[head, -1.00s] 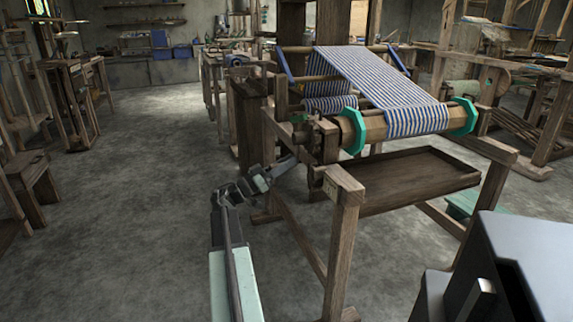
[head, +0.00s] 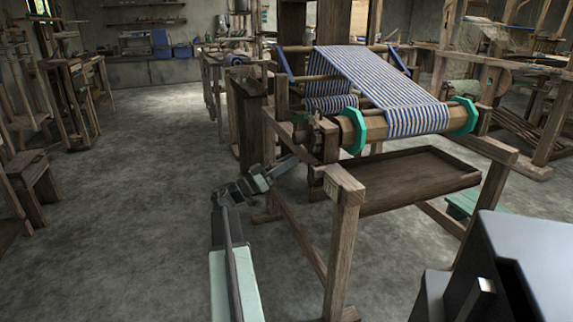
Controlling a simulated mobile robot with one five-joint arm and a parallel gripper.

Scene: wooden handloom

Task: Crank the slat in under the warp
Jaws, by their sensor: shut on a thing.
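The loom's octagonal wooden cloth beam (head: 392,124) carries blue-and-white striped cloth (head: 380,85) between two green end flanges (head: 354,131). The striped web runs from the beam up and back over a bar. My gripper (head: 296,160) is at the left end of the beam, low beside the dark crank parts (head: 304,138). It is shut on what appears to be the crank handle; the handle itself is too small and dark to make out. I cannot make out a separate slat under the warp.
The loom's front left post (head: 342,245) and low side rail (head: 300,235) stand just right of my arm. A wooden tray (head: 405,180) hangs under the beam. The floor (head: 130,220) at left is open, with a stool (head: 30,185) at its edge.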

